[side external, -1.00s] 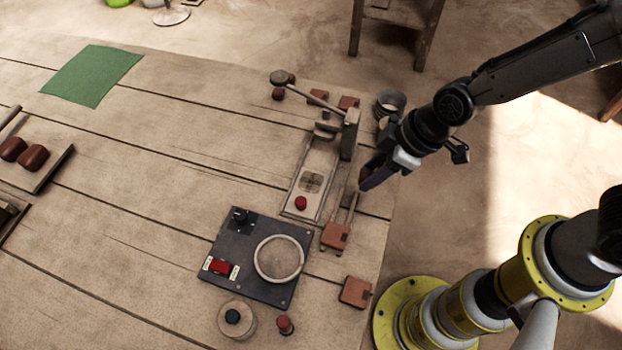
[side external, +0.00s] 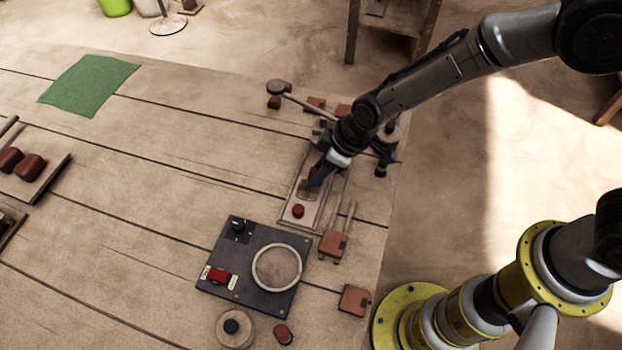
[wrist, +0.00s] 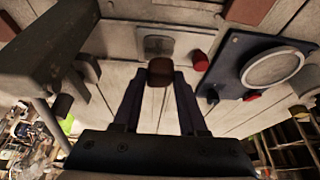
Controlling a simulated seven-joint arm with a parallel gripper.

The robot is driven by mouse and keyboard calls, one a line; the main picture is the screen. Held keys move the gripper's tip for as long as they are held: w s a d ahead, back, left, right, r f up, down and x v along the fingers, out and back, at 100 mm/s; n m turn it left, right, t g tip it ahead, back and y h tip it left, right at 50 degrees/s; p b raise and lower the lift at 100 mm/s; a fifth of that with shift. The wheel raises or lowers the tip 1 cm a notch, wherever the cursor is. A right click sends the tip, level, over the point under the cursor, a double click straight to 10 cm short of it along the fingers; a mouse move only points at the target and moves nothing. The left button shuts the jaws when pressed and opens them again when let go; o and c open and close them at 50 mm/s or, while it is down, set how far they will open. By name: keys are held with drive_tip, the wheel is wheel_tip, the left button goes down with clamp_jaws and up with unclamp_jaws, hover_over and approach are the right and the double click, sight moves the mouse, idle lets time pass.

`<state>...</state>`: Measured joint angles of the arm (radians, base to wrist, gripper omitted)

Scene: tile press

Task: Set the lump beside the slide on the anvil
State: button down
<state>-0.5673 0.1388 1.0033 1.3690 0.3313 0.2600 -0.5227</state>
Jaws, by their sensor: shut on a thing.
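My gripper (side external: 313,188) is low over the press bed (side external: 319,223). In the wrist view, my gripper (wrist: 160,82) is shut on a dark brown lump (wrist: 161,71) between its fingertips. The lump (side external: 305,189) is small and partly hidden by the fingers in the side view. The lump appears over or at the edge of the grey metal plate (wrist: 157,44) on the bed; I cannot tell whether it touches. A red knob (side external: 298,211) stands on the bed nearby and also shows in the wrist view (wrist: 200,61). I cannot clearly tell slide from anvil.
The press post (wrist: 55,50) and lever (side external: 308,104) stand close to my gripper, partly hidden by my arm. A dark panel (side external: 236,260) with a round ring (side external: 277,268) lies nearer the front. Terracotta blocks (side external: 333,245) lie along the right table edge. The table's middle is clear.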

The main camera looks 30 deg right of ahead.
sight(311, 190)
drive_tip(key=shift+w+a+f, duration=0.25)
drive_tip(key=shift+w+f, duration=0.15)
drive_tip(key=shift+f, duration=0.15)
drive_tip(key=shift+w+a+f, duration=0.25)
drive_tip(key=shift+w+f, duration=0.1)
drive_tip(key=shift+f, duration=1.8)
drive_tip(key=shift+c, duration=2.3)
unclamp_jaws()
drive_tip(key=shift+f, duration=0.15)
